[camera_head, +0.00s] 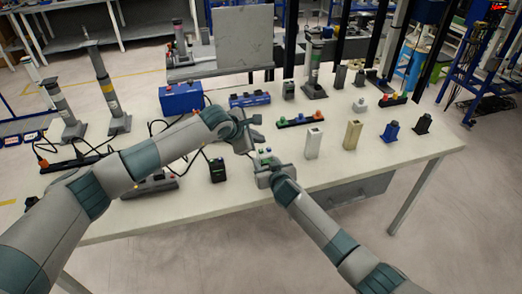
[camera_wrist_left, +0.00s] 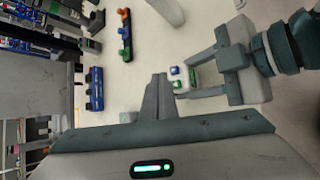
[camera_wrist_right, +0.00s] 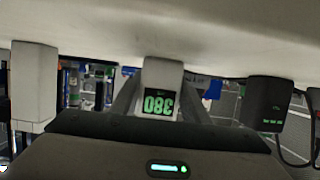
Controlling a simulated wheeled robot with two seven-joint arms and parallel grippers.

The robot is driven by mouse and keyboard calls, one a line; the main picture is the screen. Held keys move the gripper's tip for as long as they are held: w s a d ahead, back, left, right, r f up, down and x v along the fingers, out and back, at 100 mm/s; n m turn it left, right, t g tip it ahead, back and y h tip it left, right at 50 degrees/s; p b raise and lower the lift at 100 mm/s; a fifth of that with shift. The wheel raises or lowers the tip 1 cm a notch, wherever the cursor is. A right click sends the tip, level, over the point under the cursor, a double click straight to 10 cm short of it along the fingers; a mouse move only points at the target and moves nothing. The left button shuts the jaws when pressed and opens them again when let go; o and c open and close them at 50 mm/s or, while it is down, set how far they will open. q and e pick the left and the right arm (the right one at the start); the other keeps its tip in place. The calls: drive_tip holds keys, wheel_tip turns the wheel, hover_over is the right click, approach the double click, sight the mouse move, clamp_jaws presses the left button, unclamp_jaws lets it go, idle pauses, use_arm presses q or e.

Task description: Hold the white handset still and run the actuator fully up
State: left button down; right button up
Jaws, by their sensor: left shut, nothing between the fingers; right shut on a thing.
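The white handset (camera_wrist_left: 178,84) stands between the fingers of my right gripper (camera_head: 264,167), which is shut on it. The left wrist view shows green and blue buttons on its top. In the right wrist view its dark display (camera_wrist_right: 159,101) shows green digits, upside down, that look like 380. My left gripper (camera_head: 250,147) is shut and empty. Its joined fingertips (camera_wrist_left: 160,79) are close beside the handset, seemingly apart from it. Several column actuators stand on the table, including a tall one (camera_head: 108,92) at left and one (camera_head: 314,70) at back; which one the handset drives cannot be told.
A black handset (camera_head: 217,170) stands left of my grippers. A white block (camera_head: 313,143) and a beige block (camera_head: 352,134) stand to the right. A button strip (camera_head: 300,120) and blue box (camera_head: 181,98) lie behind. Cables run across the left side.

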use_arm(q)
drive_tip(key=shift+r, duration=1.8)
use_arm(e)
drive_tip(key=o, duration=1.2)
drive_tip(key=shift+s, duration=0.1)
drive_tip(key=shift+v, duration=5.9)
drive_tip(key=shift+r, duration=0.1)
use_arm(q)
drive_tip(key=shift+d, duration=0.1)
